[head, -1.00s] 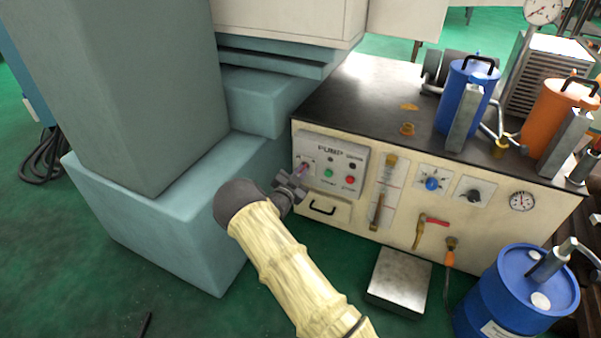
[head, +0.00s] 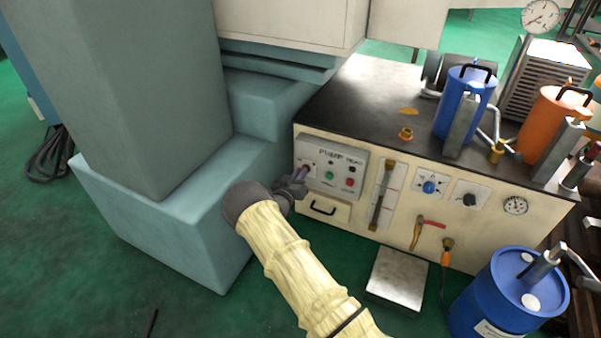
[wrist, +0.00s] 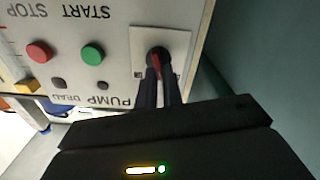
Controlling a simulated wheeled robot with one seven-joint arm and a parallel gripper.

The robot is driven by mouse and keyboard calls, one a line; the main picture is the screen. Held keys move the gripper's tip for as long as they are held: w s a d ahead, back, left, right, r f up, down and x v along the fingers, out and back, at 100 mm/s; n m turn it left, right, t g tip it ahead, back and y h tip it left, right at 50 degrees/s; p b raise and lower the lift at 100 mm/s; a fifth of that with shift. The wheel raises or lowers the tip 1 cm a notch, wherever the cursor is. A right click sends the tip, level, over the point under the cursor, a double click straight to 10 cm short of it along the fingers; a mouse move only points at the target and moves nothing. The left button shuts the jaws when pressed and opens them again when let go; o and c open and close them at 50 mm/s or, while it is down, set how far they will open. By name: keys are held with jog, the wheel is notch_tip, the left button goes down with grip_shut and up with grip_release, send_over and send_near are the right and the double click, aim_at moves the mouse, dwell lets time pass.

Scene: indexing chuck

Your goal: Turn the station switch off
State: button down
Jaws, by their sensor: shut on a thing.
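The station switch (wrist: 157,60) shows in the wrist view as a dark round knob with a red handle on a light plate, at one end of the pump panel (wrist: 113,45). My gripper (wrist: 160,75) is at the switch, its two dark fingers shut on the red handle. In the head view my gripper (head: 298,180) reaches the left end of the pump panel (head: 352,164) and mostly hides the switch. The fingertips and part of the knob overlap in the wrist view, so the handle's exact angle is hard to tell.
A green button (wrist: 93,53) and a red button (wrist: 39,51) sit beside the switch. A drawer handle (head: 323,208) is below the panel. A blue-grey machine base (head: 170,215) stands close on the left. A blue drum (head: 510,295) stands at the right.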

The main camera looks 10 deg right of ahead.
jog(key=shift+a+f+n, duration=0.15)
jog(key=shift+n, duration=1.05)
jog(key=c, duration=1.5)
grip_release()
jog(key=shift+c, duration=0.2)
jog(key=shift+p, duration=0.3)
jog(key=p+v, duration=0.6)
jog(key=v, duration=1.1)
jog(key=shift+s, duration=0.15)
jog(key=shift+a, duration=0.15)
